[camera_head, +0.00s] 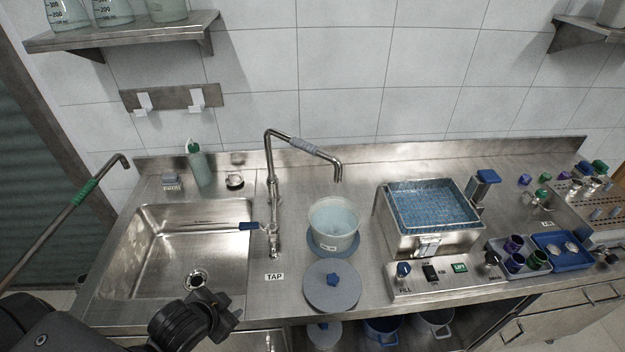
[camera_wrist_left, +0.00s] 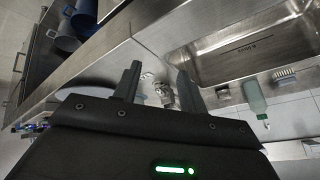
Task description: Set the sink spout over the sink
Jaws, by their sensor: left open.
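The sink spout (camera_head: 305,146) is a bent steel pipe with a grey sleeve. It rises from the tap body (camera_head: 270,240) behind the "TAP" label, and its outlet points right, above a pale tub (camera_head: 333,224) rather than the sink. The steel sink (camera_head: 160,265) lies to the left and looks empty. A blue lever (camera_head: 250,226) sticks out left from the tap. My left gripper (camera_head: 215,303) is low at the counter's front edge, apart from the spout. In the left wrist view its fingers (camera_wrist_left: 158,78) are open, with chrome tap parts (camera_wrist_left: 165,95) beyond them. My right gripper is out of view.
A green-capped bottle (camera_head: 199,165) stands behind the sink. A round blue-knobbed lid (camera_head: 331,286) lies before the tub. A water bath (camera_head: 432,215) stands right. A hooked pipe with a green sleeve (camera_head: 85,192) rises at far left. A shelf (camera_head: 120,35) hangs above.

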